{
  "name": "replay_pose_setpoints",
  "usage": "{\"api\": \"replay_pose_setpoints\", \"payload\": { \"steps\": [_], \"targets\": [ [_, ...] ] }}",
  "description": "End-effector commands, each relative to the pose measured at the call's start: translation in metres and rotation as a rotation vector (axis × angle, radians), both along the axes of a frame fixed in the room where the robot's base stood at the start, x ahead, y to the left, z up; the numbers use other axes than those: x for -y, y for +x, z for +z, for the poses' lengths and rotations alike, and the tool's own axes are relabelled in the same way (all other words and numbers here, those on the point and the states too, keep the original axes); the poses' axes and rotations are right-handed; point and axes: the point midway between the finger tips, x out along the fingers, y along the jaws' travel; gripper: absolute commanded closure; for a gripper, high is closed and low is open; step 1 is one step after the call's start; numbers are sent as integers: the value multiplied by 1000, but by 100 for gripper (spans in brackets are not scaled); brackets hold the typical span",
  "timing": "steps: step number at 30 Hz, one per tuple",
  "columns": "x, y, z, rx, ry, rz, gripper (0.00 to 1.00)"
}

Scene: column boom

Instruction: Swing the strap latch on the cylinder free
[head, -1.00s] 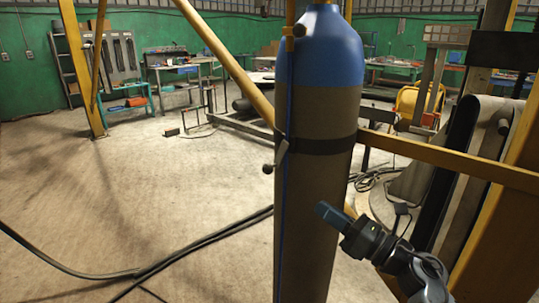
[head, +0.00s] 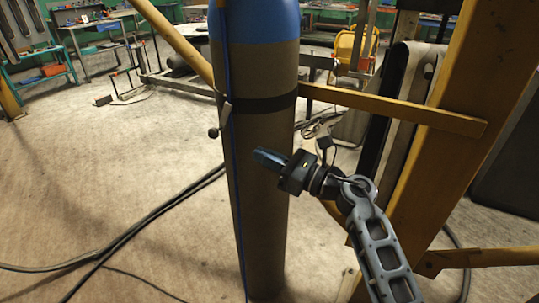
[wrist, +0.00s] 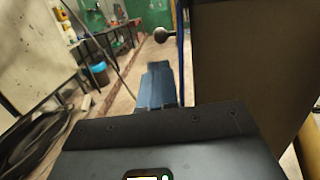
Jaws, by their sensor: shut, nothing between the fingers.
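The tall cylinder (head: 258,190) stands upright in the head view, blue at the top and grey-brown below. A dark strap (head: 268,103) goes around it at mid height. The strap latch (head: 225,112) is on the cylinder's left side, a small light lever with a dark round knob (head: 213,133) sticking out to the left. In the wrist view the knob (wrist: 161,35) shows above the fingertips and to the left of the cylinder (wrist: 245,55). My gripper (head: 258,156) is shut and empty, in front of the cylinder, lower than the strap and to the right of the latch.
A yellow beam (head: 390,105) runs behind the cylinder to a thick yellow post (head: 470,100) on the right. A blue hose (head: 233,180) hangs down the cylinder's left side. Black cables (head: 150,215) lie on the floor at left. The floor left of the cylinder is mostly open.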

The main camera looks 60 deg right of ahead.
Motion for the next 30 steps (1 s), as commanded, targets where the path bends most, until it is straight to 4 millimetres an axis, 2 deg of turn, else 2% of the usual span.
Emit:
{"api": "replay_pose_setpoints", "payload": {
  "steps": [3, 9, 15, 21, 30],
  "targets": [
    [0, 25, 6, 1, 0, 1, 100],
    [-2, 63, 11, 1, 0, 2, 100],
    [-2, 89, 12, 0, 0, -1, 100],
    [-3, 99, 13, 0, 0, -1, 100],
    [-3, 100, 12, 0, 0, -1, 100]
  ]
}}
